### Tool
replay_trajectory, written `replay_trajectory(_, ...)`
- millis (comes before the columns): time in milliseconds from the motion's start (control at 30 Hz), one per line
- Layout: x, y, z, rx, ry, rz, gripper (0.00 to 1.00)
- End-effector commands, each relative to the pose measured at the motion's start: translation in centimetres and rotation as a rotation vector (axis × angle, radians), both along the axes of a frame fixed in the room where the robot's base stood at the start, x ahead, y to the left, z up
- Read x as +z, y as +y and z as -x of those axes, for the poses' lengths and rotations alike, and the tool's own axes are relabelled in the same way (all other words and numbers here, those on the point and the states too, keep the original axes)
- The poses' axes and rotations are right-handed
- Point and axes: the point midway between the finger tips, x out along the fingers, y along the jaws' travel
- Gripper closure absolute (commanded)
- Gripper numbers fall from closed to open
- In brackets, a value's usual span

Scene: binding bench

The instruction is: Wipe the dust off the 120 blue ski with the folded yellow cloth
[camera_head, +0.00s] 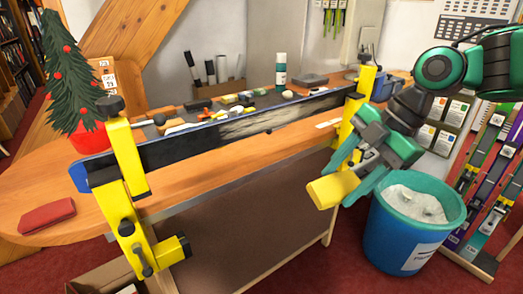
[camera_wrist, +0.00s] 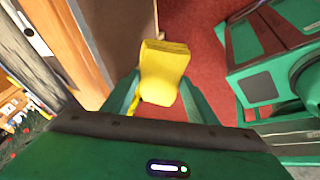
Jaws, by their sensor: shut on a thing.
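The blue ski (camera_head: 215,138) is held on its edge between two yellow clamps (camera_head: 128,190) along the front of the bench. A pale dusty patch (camera_head: 252,122) shows on the middle of its dark face. My gripper (camera_head: 348,180) is shut on the folded yellow cloth (camera_head: 333,189), in front of the bench's right end, apart from the ski. In the wrist view the cloth (camera_wrist: 164,72) sits between my fingers (camera_wrist: 160,95), with red floor beyond it.
A blue bin (camera_head: 402,240) with pale contents stands on the floor just below and right of my gripper. A potted tree (camera_head: 75,75) and a red pouch (camera_head: 46,216) are on the bench's left. Upright skis (camera_head: 490,185) stand at right.

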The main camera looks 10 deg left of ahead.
Motion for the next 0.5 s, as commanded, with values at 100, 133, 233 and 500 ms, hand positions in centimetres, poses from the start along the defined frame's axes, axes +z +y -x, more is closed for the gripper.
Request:
replay_trajectory(100, -1.0, 5.1, -0.4, 0.167, -0.143, -0.140, 0.66)
replay_trajectory(133, -1.0, 6.1, -0.5, 0.200, -0.177, -0.178, 0.66)
replay_trajectory(233, -1.1, 9.2, -0.9, 0.290, -0.285, -0.315, 0.66)
replay_trajectory(500, -0.5, 15.2, -2.1, 0.374, -0.560, -0.688, 0.66)
